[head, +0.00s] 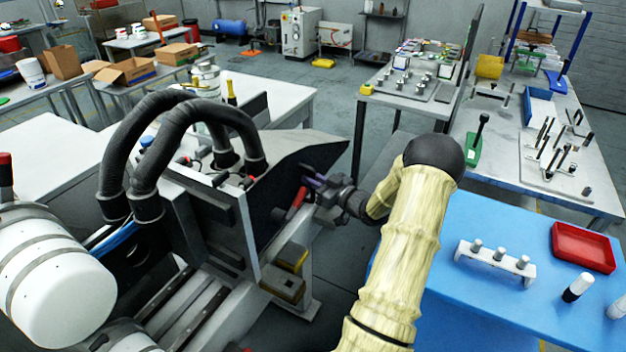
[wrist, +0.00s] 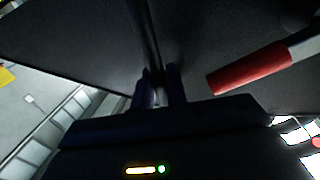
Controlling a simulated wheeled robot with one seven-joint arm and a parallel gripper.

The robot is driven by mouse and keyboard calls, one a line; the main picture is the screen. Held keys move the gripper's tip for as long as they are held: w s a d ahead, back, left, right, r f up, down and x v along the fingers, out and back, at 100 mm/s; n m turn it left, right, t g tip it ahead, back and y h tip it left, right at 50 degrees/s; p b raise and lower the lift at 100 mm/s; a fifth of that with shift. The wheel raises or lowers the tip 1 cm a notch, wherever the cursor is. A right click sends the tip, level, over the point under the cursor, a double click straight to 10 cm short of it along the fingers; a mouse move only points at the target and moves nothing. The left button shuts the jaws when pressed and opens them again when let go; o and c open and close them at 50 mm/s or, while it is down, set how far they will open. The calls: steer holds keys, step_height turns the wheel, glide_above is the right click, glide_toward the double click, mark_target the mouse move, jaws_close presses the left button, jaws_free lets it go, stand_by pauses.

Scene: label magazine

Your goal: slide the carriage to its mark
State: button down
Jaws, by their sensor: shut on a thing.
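My gripper (head: 316,184) is at the dark sloping side of the grey machine (head: 230,215) in the head view. In the wrist view its two dark fingers (wrist: 159,88) are shut on a thin dark bar (wrist: 146,35) that runs up along a black surface. The bar looks like part of the carriage, but shadow hides its shape and how it joins the machine. I cannot make out the mark in either view. A red-handled lever (wrist: 250,68) is close to the right of the fingers, apart from them; its red grip (head: 297,203) also shows in the head view.
Two thick black hoses (head: 180,125) arch over the machine. A white cylinder (head: 55,270) lies at the left. A blue table (head: 465,225) with a red tray (head: 583,248) and a white pin block (head: 495,262) stands right of my arm. Floor shows behind my gripper.

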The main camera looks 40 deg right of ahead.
steer(key=shift+w+d+r, duration=0.2)
steer(key=shift+d, duration=0.45)
steer(key=c, duration=1.5)
jaws_free()
steer(key=shift+d+f, duration=0.1)
steer(key=shift+d, duration=0.05)
steer(key=shift+a, duration=0.2)
step_height(320, 180, up, 10)
steer(key=b, duration=0.1)
